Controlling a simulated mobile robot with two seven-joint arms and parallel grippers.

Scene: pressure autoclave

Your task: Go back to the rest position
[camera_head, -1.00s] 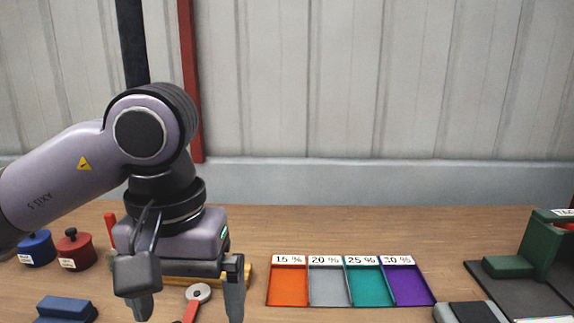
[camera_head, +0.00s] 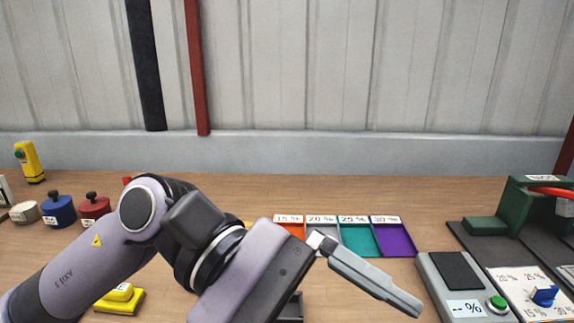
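My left arm comes in from the lower left and reaches across the front of the table. Its gripper (camera_head: 355,304) is turned sideways, with one long grey finger pointing to the lower right. Part of the other finger shows below the gripper body, apart from the first. The gripper looks open, with nothing seen between the fingers. It is in front of the coloured trays and left of the grey device with the green button. My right gripper is not in view.
Orange, grey, teal and purple labelled trays (camera_head: 396,240) lie behind the gripper. The grey device (camera_head: 440,275) and green press (camera_head: 526,205) stand right. Blue (camera_head: 59,211) and red (camera_head: 95,208) pots, a yellow bottle (camera_head: 29,162) and a yellow block (camera_head: 120,300) are left.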

